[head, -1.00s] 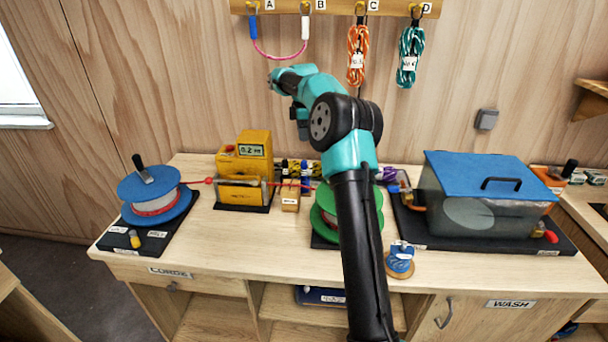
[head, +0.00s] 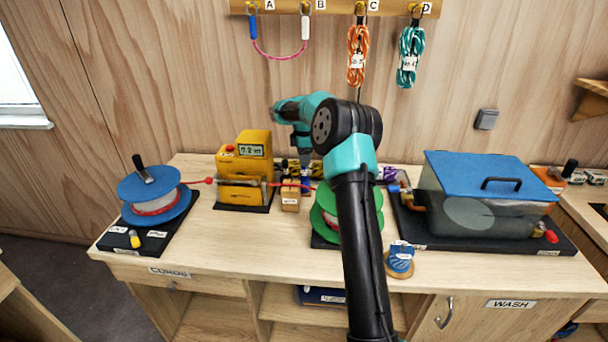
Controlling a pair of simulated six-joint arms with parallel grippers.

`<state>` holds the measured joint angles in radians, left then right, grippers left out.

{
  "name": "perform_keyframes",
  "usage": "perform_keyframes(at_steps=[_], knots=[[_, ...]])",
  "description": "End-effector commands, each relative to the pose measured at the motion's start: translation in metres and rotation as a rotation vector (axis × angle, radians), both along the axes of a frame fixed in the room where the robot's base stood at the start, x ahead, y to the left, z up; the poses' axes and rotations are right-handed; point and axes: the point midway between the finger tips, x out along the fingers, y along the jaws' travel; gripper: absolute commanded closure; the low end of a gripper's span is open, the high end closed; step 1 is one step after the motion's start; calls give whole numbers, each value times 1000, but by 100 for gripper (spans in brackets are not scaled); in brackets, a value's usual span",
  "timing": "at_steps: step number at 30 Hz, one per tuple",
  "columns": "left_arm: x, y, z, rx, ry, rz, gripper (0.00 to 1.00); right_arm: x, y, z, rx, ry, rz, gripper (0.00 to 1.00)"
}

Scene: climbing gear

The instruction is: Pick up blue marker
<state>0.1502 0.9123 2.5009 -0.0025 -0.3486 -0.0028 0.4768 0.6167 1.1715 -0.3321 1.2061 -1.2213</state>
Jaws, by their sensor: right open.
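The blue marker (head: 306,183) stands upright near the back of the bench, behind the green spool and right of a small wooden block. Its upper part is hidden by my right gripper (head: 305,166). The gripper points down with its fingers at the marker's top; it is open. I cannot tell whether the fingers touch the marker. My left gripper is not in view.
A yellow measuring device (head: 243,175) and a blue reel (head: 155,195) stand to the left, joined by a red cord. A green spool (head: 330,222) stands just in front of the marker. A blue-lidded tank (head: 475,205) is on the right.

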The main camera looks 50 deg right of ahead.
Motion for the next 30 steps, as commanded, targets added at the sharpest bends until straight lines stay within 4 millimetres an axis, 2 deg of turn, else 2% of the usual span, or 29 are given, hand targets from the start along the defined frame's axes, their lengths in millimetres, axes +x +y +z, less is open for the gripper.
perform_keyframes(at_steps=[14, 29, 30], knots=[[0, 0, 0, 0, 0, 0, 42, -1, 0, -50, 0, 1, 1, 46], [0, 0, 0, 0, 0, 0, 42, -1, 0, -52, 0, 0, 0, 46], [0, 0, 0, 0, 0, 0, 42, -1, 0, -52, 0, 0, 0, 49]])
